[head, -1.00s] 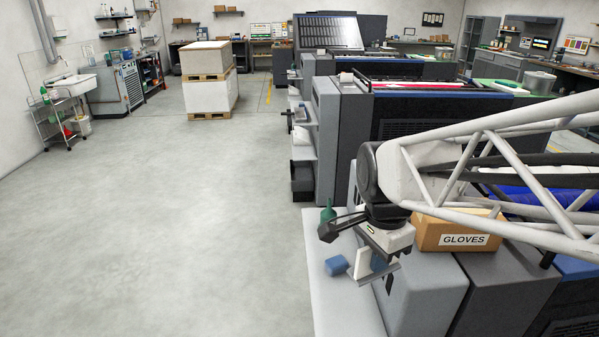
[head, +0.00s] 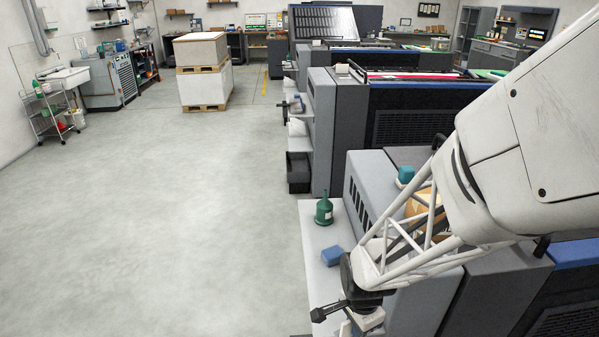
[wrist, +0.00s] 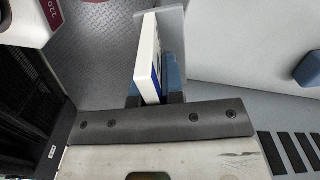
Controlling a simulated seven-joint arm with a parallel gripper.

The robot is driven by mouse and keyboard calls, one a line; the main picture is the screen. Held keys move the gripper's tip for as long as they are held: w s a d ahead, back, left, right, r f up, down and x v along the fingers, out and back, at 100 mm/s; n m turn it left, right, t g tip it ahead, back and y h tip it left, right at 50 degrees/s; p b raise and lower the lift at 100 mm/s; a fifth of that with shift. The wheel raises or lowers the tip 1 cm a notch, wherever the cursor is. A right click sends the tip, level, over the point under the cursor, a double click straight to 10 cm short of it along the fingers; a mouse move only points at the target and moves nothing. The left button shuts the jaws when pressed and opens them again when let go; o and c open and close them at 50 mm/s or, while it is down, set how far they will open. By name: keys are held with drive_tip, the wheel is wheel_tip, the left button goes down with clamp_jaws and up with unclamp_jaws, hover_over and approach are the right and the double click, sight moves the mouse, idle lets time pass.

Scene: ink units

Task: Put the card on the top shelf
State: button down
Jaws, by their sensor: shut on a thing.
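My gripper (wrist: 155,85) is shut on the card, a thin white, blue-edged piece (wrist: 147,58) that stands up between the blue finger pads in the wrist view. In the head view my gripper is at the bottom edge, with a white bit of the card (head: 346,328) just visible below it. Most of the card is cut off there. Which shelf is the top shelf is not clear; a trolley (head: 50,105) with several tiers stands at the far left, and wall shelves (head: 105,23) are at the back.
My arm partly hides a cardboard box (head: 425,200) on the press. A wrapped pallet stack (head: 203,85) stands behind open floor at left.

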drive_tip(key=shift+w, duration=0.1)
idle(0.3)
drive_tip(key=w, duration=0.5)
drive_tip(key=w+f, duration=0.1)
drive_tip(key=w, duration=1)
drive_tip(key=shift+a+f, duration=0.25)
drive_tip(key=shift+f, duration=1.75)
drive_tip(key=shift+f, duration=0.1)
drive_tip(key=c, duration=1.7)
unclamp_jaws()
drive_tip(key=o, duration=0.5)
